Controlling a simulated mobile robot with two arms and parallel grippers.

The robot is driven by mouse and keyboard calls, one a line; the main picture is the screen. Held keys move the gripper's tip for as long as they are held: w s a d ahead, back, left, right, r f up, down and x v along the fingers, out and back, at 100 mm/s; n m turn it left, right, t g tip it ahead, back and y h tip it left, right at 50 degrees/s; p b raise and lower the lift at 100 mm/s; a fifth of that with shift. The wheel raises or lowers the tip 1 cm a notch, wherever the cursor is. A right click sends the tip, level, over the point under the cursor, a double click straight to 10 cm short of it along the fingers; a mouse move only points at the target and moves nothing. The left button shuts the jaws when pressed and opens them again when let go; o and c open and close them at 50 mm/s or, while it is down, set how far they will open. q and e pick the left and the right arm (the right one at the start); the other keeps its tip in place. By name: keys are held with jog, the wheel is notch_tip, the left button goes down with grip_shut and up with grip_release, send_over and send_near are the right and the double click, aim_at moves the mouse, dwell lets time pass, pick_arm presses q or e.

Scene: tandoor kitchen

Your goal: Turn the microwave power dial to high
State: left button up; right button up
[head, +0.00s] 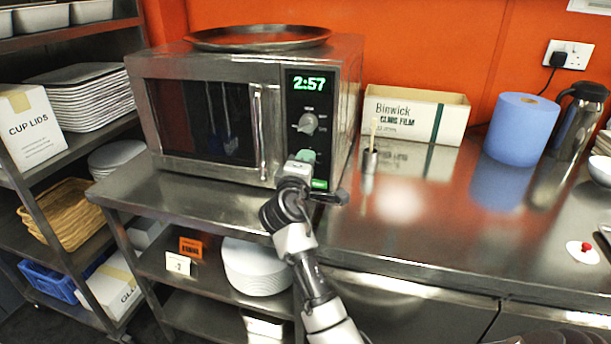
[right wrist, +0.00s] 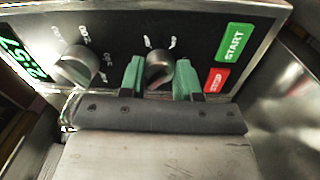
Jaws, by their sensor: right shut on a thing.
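The steel microwave (head: 207,112) stands on the steel counter with its door shut and a green 2:57 on its display. Its control panel has an upper dial (head: 308,123), also seen in the right wrist view (right wrist: 75,66), and a lower dial (right wrist: 160,66). My right gripper (head: 304,157) is at the lower part of the panel and hides the lower dial in the head view. In the right wrist view its green fingers (right wrist: 158,78) are shut on the lower dial, one on each side. The dial markings are too small to read. My left gripper is not in view.
A green START button (right wrist: 234,43) and a red STOP button (right wrist: 215,80) are close beside the fingers. A round tray (head: 258,38) lies on the microwave. A small pot (head: 370,161), a film box (head: 415,114) and a blue roll (head: 521,128) stand to the right.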

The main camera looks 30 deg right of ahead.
pick_arm(q)
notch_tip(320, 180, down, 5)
jog(key=b, duration=0.4)
pick_arm(e)
jog(key=m, duration=0.4)
jog(key=shift+f+m, duration=0.3)
jog(key=shift+m, duration=0.1)
jog(key=m+b, duration=0.2)
jog(key=m, duration=0.1)
jog(key=shift+b, duration=0.3)
jog(key=m+b, duration=0.2)
jog(key=shift+m+g+h, duration=0.3)
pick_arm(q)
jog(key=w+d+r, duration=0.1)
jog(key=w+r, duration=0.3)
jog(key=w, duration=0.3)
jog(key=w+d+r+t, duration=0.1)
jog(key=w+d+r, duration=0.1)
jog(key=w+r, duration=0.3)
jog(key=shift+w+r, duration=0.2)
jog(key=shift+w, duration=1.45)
pick_arm(e)
jog(key=shift+r, duration=0.15)
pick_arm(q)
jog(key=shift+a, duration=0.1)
pick_arm(e)
jog(key=o, duration=0.9)
jog(key=shift+r, duration=0.1)
jog(key=shift+o, duration=0.2)
